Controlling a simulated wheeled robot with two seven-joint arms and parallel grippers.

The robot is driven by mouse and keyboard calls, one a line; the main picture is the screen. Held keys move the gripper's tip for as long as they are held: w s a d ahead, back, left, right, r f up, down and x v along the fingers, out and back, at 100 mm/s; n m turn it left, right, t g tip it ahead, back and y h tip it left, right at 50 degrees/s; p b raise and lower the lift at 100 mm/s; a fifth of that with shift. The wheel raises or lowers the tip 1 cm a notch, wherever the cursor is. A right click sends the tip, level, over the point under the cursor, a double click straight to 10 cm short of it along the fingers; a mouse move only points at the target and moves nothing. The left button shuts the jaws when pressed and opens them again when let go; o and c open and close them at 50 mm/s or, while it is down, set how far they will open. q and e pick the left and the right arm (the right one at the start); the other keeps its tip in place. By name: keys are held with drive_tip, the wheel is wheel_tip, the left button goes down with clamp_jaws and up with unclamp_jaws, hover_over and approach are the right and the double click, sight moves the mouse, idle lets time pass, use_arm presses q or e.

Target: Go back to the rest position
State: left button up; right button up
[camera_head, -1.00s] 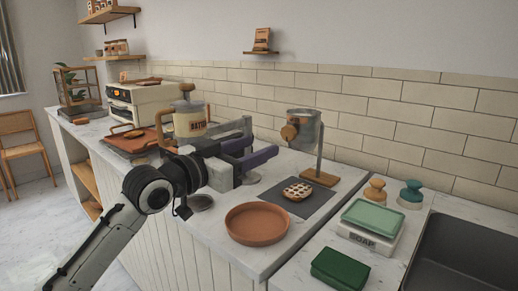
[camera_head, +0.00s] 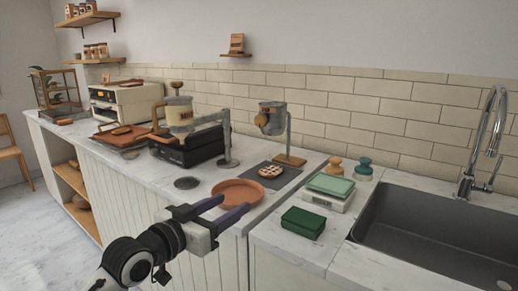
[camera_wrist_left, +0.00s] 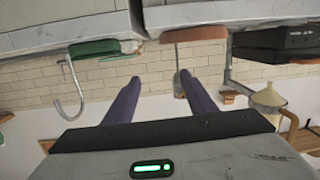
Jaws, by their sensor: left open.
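My left gripper (camera_head: 214,212) is in the lower middle of the head view, in front of the counter's front edge. Its two purple-tipped fingers are apart with nothing between them. In the left wrist view the open fingers (camera_wrist_left: 160,100) point at the tiled wall and counter, seen upside down. A terracotta dish (camera_head: 238,193) sits on the counter just beyond the fingers. My right gripper does not show in any view.
The counter holds a waffle-like piece on a dark mat (camera_head: 262,181), a green box (camera_head: 303,222), a scale (camera_head: 330,192), a black machine (camera_head: 190,150) with a jar (camera_head: 179,112) and a white oven (camera_head: 128,103). A sink (camera_head: 440,235) is at right. Floor at left is clear.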

use_arm(q)
drive_tip(key=s+a+f+n+g+y, duration=0.1)
drive_tip(key=s+f, duration=0.2)
drive_tip(key=f, duration=0.4)
drive_tip(key=s+f+n+y, duration=0.1)
drive_tip(key=s+f, duration=0.2)
drive_tip(key=f, duration=0.4)
drive_tip(key=s+a+f+n+g+y, duration=0.1)
drive_tip(key=s+a+f+g+y, duration=0.1)
drive_tip(key=s+f, duration=0.9)
drive_tip(key=s+a+f+n+g+y+p, duration=0.1)
drive_tip(key=s+a+f, duration=0.4)
drive_tip(key=s+f, duration=0.7)
drive_tip(key=s+g+y, duration=0.1)
drive_tip(key=s, duration=0.4)
drive_tip(key=shift+s+a+f+y, duration=0.2)
drive_tip(key=shift+s+f+y, duration=0.05)
drive_tip(key=shift+s+y, duration=0.1)
